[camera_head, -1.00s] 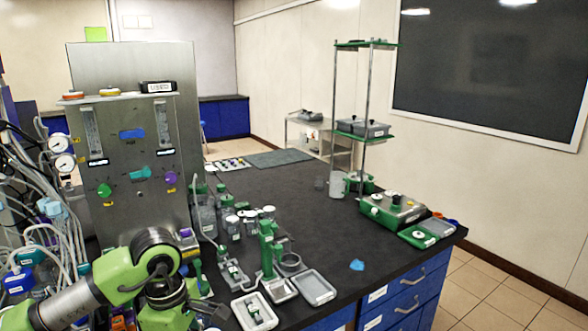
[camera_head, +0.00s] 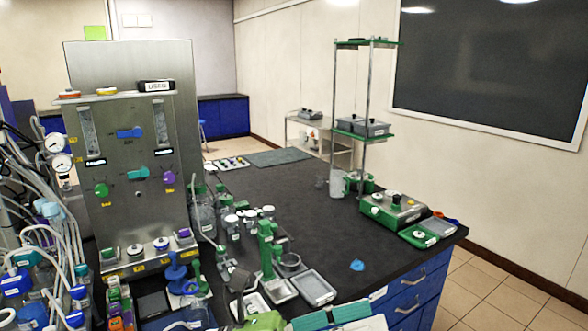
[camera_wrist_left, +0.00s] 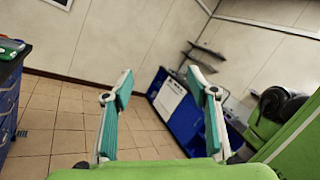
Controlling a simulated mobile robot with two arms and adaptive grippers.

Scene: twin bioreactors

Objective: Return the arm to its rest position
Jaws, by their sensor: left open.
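My left gripper (camera_head: 334,313) shows at the bottom edge of the head view, in front of the bench's near edge. Its two teal finger pads are apart with nothing between them. In the left wrist view, the gripper (camera_wrist_left: 161,78) is open and empty, pointing over tiled floor toward a wall. A green part of my left arm (camera_head: 264,321) shows beside it in the head view. The rest of that arm is out of frame or hidden. My right gripper is not in view.
The dark bench (camera_head: 300,205) carries a metal control panel (camera_head: 135,215), a green stand (camera_head: 267,245), a grey tray (camera_head: 314,288) and a green-and-grey device (camera_head: 393,211). Blue drawers (camera_head: 418,290) are below. The wrist view shows open tiled floor (camera_wrist_left: 65,125) and a blue cabinet (camera_wrist_left: 172,105).

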